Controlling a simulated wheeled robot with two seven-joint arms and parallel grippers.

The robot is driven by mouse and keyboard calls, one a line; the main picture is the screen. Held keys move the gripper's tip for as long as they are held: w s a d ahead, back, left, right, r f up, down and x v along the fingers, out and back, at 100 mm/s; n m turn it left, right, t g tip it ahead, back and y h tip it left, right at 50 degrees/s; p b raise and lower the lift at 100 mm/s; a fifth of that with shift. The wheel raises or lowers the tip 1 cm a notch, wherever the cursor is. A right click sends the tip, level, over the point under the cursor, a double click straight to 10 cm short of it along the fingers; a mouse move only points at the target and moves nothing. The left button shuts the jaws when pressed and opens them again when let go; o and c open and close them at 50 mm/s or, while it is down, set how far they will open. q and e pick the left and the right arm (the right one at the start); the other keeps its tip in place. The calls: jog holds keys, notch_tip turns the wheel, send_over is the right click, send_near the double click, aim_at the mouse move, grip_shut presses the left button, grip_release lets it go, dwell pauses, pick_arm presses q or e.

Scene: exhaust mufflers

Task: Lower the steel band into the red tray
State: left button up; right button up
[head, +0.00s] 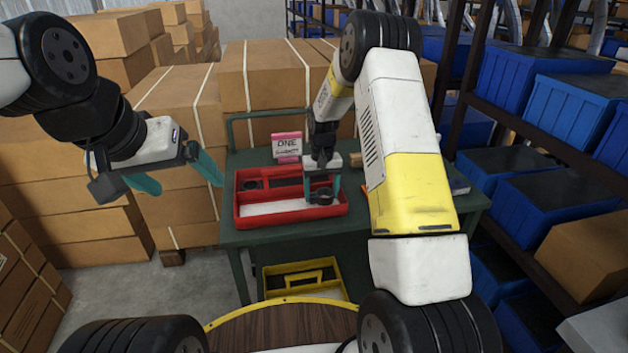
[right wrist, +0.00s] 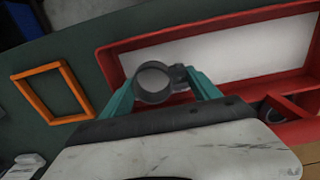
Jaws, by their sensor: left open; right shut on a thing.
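The red tray (head: 290,219) lies on the green table, with a pale-floored front compartment and a narrower back part. My right gripper (head: 321,193) is shut on the steel band, a dark grey ring with a small clamp lug. The band (head: 319,198) is at the tray's right end; its height above the tray is unclear. In the right wrist view the band (right wrist: 153,81) sits between the teal fingertips, overlapping the inner edge of the red tray (right wrist: 150,38). My left gripper (head: 180,180) is open and empty, left of the table.
Dark parts lie in the tray's back part (head: 250,184). A pink-and-white sign (head: 287,146) stands behind the tray. An orange frame (right wrist: 52,94) lies on the table beside the tray. A yellow bin (head: 303,278) is below. Cartons and blue-bin shelves surround the table.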

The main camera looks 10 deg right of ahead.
aim_at(323, 195)
jog(key=shift+f, duration=0.75)
dwell(0.4)
jog(key=o, duration=1.5)
jog(key=shift+o, duration=0.2)
jog(key=s+r+t+y, duration=0.1)
jog(key=s+r, duration=0.4)
jog(key=r, duration=0.7)
jog(key=s+r+t, duration=0.1)
jog(key=s+r, duration=0.4)
jog(key=r, duration=0.8)
jog(key=s+r+t, duration=0.2)
jog(key=s+r, duration=0.1)
jog(key=s, duration=0.8)
jog(key=s+r+t+y, duration=0.1)
jog(key=s+r+t, duration=0.1)
jog(key=s, duration=0.9)
jog(key=shift+s+d+r, duration=0.3)
jog(key=shift+d+r, duration=0.05)
jog(key=shift+r, duration=0.3)
